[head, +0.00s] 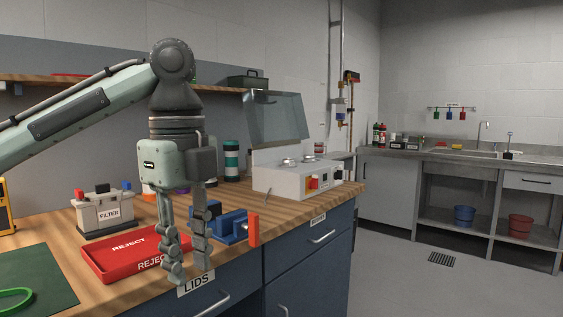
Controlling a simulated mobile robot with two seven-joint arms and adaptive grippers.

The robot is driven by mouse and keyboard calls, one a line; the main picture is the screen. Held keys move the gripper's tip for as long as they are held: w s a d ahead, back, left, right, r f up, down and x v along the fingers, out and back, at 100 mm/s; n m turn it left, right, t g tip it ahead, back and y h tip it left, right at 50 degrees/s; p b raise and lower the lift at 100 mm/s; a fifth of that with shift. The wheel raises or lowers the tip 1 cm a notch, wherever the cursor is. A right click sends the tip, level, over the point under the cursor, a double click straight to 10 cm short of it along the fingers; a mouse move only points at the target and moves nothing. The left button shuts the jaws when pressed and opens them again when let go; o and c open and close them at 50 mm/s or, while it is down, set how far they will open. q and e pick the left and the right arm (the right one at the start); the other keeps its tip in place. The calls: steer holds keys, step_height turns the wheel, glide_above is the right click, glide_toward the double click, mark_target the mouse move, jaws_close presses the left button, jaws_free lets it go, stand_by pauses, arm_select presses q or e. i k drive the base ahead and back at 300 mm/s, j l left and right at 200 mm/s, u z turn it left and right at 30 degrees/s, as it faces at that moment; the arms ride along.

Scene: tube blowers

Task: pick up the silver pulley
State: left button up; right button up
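I cannot make out a silver pulley for certain. Two small silver round parts (289,162) sit on top of the white machine (284,183) under its raised clear lid; I cannot tell whether either is the pulley. My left gripper (191,277) points down at the front edge of the wooden bench, above the drawer labelled LIDS. Its fingers are apart with nothing visible between them. It is well to the left of and nearer than the machine. My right gripper is out of view.
A red REJECT tray (103,262) lies just left of the gripper, partly hidden by it. A blue vise-like tool (229,224) with a red end stands close on its right. A FILTER box (103,212) and a green mat (36,282) are farther left. A sink counter (445,152) stands across the room.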

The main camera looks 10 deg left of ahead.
mark_target(287, 164)
steer(key=i+j, duration=0.25)
steer(key=i, duration=0.25)
steer(key=i+j, duration=0.3)
steer(key=i, duration=0.25)
